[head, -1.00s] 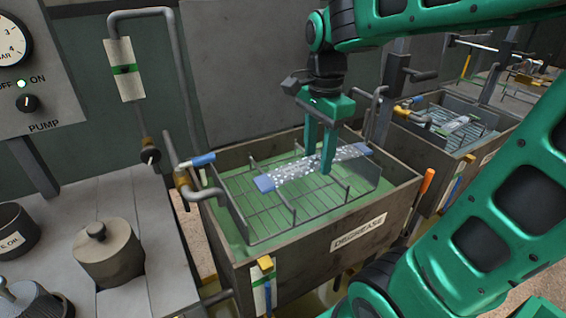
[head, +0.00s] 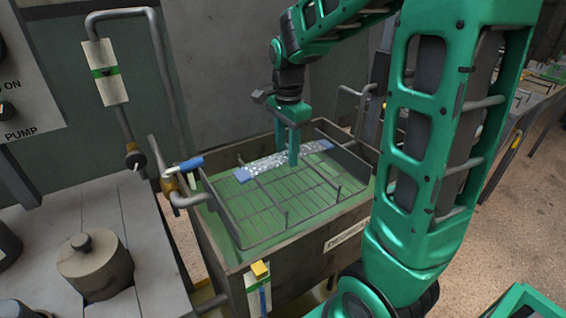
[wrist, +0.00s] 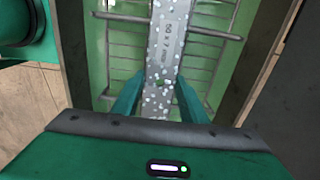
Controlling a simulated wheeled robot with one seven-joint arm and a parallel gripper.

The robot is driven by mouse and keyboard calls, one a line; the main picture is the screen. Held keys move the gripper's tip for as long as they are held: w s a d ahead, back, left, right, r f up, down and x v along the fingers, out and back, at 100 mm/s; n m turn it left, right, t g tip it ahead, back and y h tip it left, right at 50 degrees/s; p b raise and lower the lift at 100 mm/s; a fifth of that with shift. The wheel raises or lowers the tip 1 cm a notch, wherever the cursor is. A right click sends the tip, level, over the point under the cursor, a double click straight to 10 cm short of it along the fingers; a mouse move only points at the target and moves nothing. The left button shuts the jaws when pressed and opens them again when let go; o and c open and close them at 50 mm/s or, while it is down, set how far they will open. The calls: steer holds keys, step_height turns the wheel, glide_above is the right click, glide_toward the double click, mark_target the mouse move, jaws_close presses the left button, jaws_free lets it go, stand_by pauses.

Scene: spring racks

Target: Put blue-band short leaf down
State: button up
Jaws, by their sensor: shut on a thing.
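The blue-band short leaf (head: 271,162) is a flat grey strip with pale speckles and blue ends. It lies lengthwise across the upper part of the wire rack in the DEGREASE tank. My gripper (head: 293,158) points down and is shut on the leaf near its middle. In the wrist view the leaf (wrist: 168,50) runs between the two green fingers (wrist: 160,105), with stamped marks on its face. Whether the leaf rests on the rack wires or hangs just above them I cannot tell.
The wire rack (head: 285,205) has upright posts and sits over green liquid in the tank (head: 225,268). A blue-handled tap (head: 190,163) stands at the tank's left edge. A lidded pot (head: 95,265) is on the bench at left. Rack wires in front of the leaf are bare.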

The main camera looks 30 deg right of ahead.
mark_target(286, 153)
steer(key=shift+w+d+f, duration=0.15)
steer(key=shift+w+f, duration=0.1)
steer(key=shift+w, duration=0.2)
steer(key=shift+f, duration=1.95)
steer(key=shift+f, duration=0.45)
steer(key=o, duration=1.4)
